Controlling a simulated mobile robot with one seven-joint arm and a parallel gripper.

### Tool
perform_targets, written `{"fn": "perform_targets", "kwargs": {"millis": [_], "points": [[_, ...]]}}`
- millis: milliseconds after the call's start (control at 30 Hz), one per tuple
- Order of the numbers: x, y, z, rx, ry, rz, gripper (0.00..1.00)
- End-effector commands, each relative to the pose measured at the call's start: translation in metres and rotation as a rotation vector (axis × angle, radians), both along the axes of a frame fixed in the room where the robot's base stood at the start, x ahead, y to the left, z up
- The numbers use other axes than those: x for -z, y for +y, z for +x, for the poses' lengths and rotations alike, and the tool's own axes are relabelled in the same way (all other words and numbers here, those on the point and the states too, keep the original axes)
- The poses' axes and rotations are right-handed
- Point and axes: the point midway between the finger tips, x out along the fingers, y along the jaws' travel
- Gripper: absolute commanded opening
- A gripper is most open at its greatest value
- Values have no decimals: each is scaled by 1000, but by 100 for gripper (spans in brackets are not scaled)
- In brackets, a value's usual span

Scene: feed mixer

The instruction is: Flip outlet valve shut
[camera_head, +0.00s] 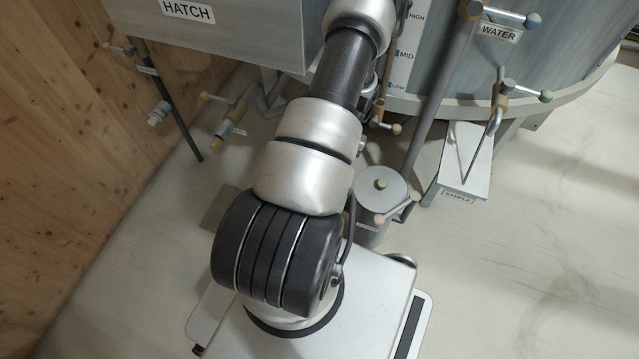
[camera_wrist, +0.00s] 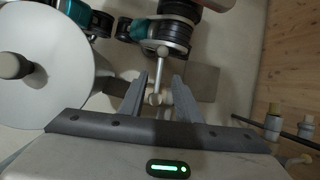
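In the wrist view, a metal valve lever (camera_wrist: 162,72) with a pale ball end runs between the two fingers of my gripper (camera_wrist: 159,78). The fingers stand apart on either side of it, with a gap visible. Contact with either finger cannot be told. No label shows on this valve, so I cannot confirm that it is the outlet valve. In the head view my arm covers the gripper and most of this spot. A small handle with a cream ball (camera_head: 397,128) shows just right of the arm, below the tank.
A lidded canister (camera_head: 388,193) stands close to the lever; its round lid (camera_wrist: 52,85) fills the left of the wrist view. The SAMPLE chute (camera_head: 462,160) and WATER valve (camera_head: 500,12) are at right. The wooden wall (camera_head: 85,150) and other valves (camera_head: 228,128) are at left.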

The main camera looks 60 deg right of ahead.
Motion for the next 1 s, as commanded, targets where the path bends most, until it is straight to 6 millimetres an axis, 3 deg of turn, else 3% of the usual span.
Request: {"fn": "perform_targets", "kwargs": {"millis": [100,300,1000], "points": [[-25,-11,-4,0,1,-2,30],[-46,-20,-8,0,1,0,30],[-50,-22,-9,-1,0,3,30]]}}
